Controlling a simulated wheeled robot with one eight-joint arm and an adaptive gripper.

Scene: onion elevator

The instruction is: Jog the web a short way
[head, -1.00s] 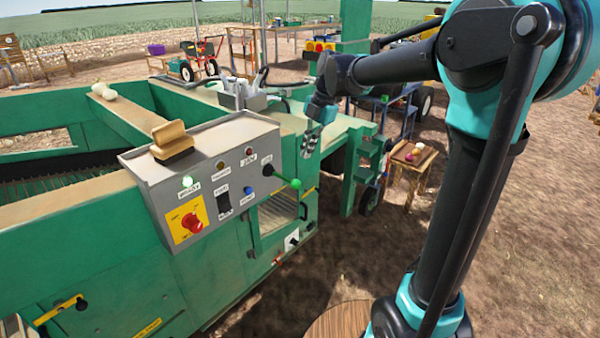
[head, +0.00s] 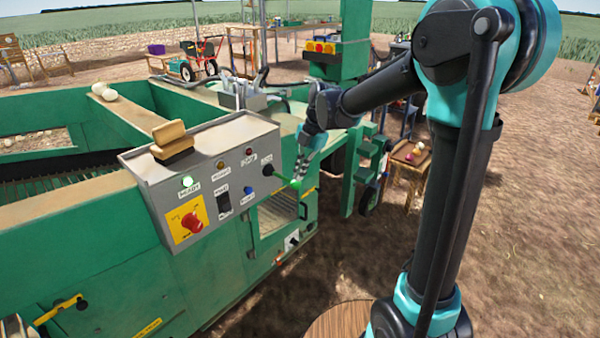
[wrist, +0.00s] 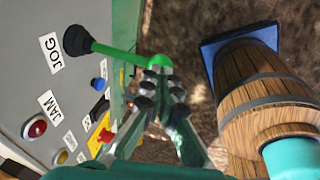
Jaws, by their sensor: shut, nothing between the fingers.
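The jog lever is on the grey control panel (head: 215,160). It has a black boot (head: 268,170) and a green rod ending in a green knob (head: 295,184). In the wrist view the green rod (wrist: 115,51) points toward my fingertips, beside the JOG label (wrist: 51,53). My gripper (head: 301,172) is shut and empty, with its tips at the knob end; the tips (wrist: 160,76) partly cover the knob in the wrist view. I cannot tell whether they touch it. The dark barred web (head: 60,182) lies inside the green machine at left.
The panel also has a lit green READY lamp (head: 187,182), a red rotary switch (head: 191,222) and a blue button (head: 248,190). A wooden barrel (wrist: 255,95) shows beside the gripper in the wrist view. Open ground lies right of the machine.

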